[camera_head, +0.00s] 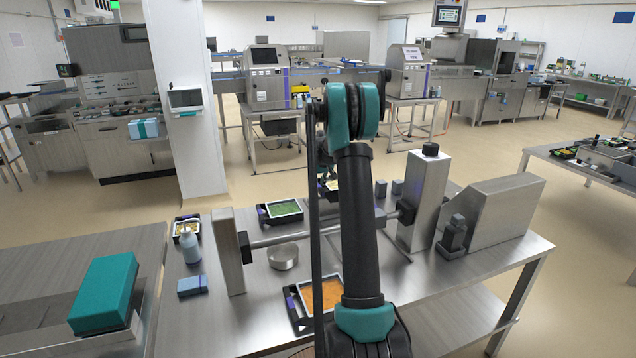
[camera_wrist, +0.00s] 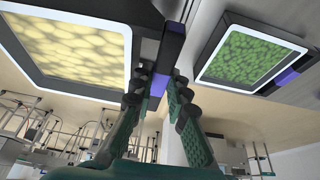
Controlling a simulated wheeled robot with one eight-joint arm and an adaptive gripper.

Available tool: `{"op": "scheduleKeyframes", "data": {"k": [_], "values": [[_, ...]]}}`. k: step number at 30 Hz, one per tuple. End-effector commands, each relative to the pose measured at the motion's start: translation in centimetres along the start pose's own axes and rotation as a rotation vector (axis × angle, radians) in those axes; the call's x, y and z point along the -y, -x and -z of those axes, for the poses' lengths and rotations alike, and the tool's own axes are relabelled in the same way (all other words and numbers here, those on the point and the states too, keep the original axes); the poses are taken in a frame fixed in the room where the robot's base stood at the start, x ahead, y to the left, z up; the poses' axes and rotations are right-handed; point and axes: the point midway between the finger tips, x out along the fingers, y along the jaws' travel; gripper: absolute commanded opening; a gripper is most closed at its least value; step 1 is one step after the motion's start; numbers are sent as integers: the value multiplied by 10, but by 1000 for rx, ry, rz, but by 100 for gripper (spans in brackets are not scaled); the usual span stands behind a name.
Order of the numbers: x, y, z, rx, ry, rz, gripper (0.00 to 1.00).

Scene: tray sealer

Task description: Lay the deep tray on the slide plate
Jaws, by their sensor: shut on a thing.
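My gripper (camera_wrist: 168,98) is shut on the dark, purple-marked edge of a white-rimmed tray with pale yellow contents (camera_wrist: 75,48). This tray fills the upper left of the wrist view; its depth cannot be judged. In the head view my arm covers the gripper, and only a small pale part of the tray shows beside the arm (camera_head: 331,184). A tray with green contents (camera_wrist: 250,55) is in the wrist view's upper right and on the table in the head view (camera_head: 284,208). I cannot clearly make out the slide plate.
The steel table holds a tall block (camera_head: 426,196), a thin post (camera_head: 228,252), a crossbar, a round metal piece (camera_head: 283,258), a bottle (camera_head: 192,249), a blue box (camera_head: 192,285) and an orange-filled tray (camera_head: 320,293). A teal box (camera_head: 103,292) lies at left. The right front tabletop is clear.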

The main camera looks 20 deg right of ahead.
Motion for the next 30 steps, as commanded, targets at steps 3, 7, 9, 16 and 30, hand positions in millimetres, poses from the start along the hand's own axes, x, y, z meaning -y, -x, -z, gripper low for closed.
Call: {"op": "scheduleKeyframes", "data": {"k": [3,7,9,16,30], "values": [[0,-10,-4,0,0,0,0],[0,-21,-8,0,0,0,0],[0,-26,-10,0,0,0,0],[0,-41,-16,0,0,0,0],[0,-47,-19,0,0,0,0]]}}
